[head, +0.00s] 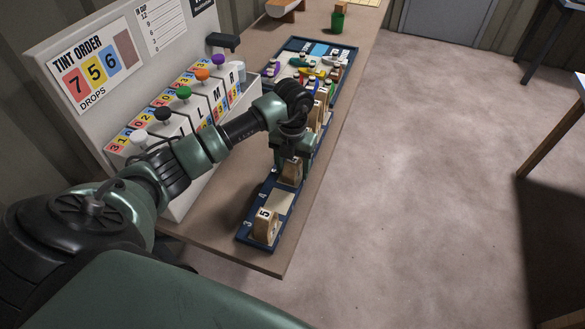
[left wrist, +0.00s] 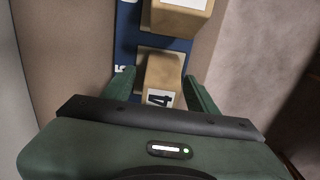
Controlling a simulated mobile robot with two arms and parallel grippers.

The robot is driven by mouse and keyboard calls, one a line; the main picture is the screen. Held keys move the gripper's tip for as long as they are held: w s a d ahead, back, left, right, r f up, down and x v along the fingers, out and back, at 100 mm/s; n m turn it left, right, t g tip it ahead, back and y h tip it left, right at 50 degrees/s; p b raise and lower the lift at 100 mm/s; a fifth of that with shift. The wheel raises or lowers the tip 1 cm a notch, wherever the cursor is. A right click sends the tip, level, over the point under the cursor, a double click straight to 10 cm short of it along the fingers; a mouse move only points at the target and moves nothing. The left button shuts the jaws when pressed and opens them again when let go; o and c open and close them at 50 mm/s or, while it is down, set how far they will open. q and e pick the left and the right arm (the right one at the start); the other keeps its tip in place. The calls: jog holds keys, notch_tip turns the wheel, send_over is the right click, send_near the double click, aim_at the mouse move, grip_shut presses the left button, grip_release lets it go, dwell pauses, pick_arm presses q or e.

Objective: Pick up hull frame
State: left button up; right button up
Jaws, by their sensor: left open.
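A wooden hull frame marked 4 (left wrist: 160,72) stands on a blue rack (left wrist: 128,30). In the left wrist view it sits between the fingers of my open left gripper (left wrist: 163,90), with a finger on each side; I cannot tell whether they touch it. In the head view my left gripper (head: 292,158) is low over the rack (head: 246,236), at a wooden frame (head: 290,173) that it partly hides. Another frame marked 5 (head: 265,224) stands at the rack's near end. Another frame (left wrist: 180,17) is just beyond the frame marked 4. My right gripper is not in view.
A dispenser (head: 187,198) with coloured knobs and a tint order board (head: 130,112) stands left of the rack. A tray of small coloured items (head: 349,60) and a green bottle (head: 338,21) are farther along the bench (head: 265,256). Open floor (head: 430,180) lies to the right.

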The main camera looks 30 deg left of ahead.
pick_arm(q)
grip_shut()
jog(key=shift+r, duration=0.15)
